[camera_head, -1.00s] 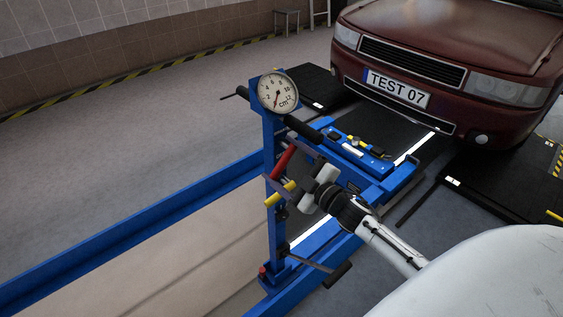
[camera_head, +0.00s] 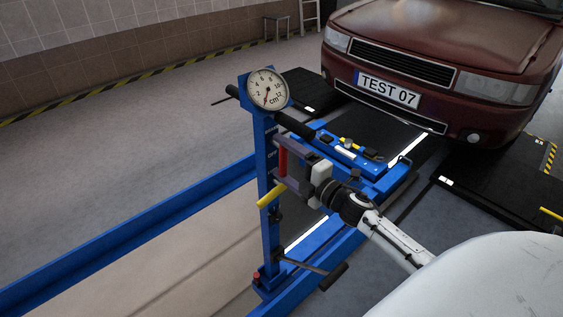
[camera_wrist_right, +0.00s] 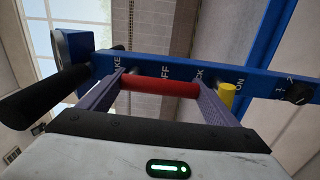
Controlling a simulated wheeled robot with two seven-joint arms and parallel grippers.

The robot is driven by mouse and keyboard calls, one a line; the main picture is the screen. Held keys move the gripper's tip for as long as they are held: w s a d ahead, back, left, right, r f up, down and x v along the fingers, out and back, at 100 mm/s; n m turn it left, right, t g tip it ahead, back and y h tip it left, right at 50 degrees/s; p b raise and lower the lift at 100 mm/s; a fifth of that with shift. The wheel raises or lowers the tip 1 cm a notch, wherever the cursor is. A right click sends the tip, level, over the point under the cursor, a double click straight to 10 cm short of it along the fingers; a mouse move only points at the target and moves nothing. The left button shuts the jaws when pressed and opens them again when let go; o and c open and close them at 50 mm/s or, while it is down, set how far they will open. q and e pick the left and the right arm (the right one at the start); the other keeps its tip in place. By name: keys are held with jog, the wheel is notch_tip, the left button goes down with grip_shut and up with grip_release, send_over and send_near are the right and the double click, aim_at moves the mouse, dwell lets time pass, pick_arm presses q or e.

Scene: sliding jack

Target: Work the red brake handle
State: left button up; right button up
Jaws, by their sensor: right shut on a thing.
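The red brake handle (camera_head: 283,163) is a short red bar on the blue jack column (camera_head: 268,228), below the round gauge. It also shows in the right wrist view (camera_wrist_right: 160,85), lying across between two purple fingers. My right gripper (camera_head: 284,164) is shut on it, one finger at each end of the bar. The yellow lever (camera_head: 271,196) sticks out just below, and its yellow end shows right of the fingers in the wrist view (camera_wrist_right: 227,95). My left gripper is not in view.
The gauge (camera_head: 268,90) tops the column, with black bars (camera_head: 296,126) at its sides. A black-ended lever (camera_head: 332,277) juts out low on the right. Blue rails (camera_head: 130,236) border the pit. A red car (camera_head: 450,50) stands behind.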

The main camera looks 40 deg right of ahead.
jog(key=shift+d+f+n, duration=0.1)
jog(key=shift+n, duration=0.2)
jog(key=o, duration=1.5)
jog(key=shift+c, duration=0.2)
jog(key=s, duration=1)
jog(key=shift+s+d, duration=0.2)
jog(key=shift+d, duration=0.2)
jog(key=s+a+f+m+g, duration=0.3)
jog(key=s+a+f+m, duration=0.2)
jog(key=a, duration=0.3)
jog(key=s+a+f+m+g+y, duration=0.1)
jog(key=s+a+f+m+g, duration=0.2)
jog(key=s+a+f+m, duration=0.3)
jog(key=s+a+f+m+g, duration=0.3)
jog(key=s+a+f+m, duration=0.3)
jog(key=a+f, duration=0.3)
jog(key=a, duration=0.3)
jog(key=shift+s+f, duration=0.15)
jog(key=shift+s, duration=0.1)
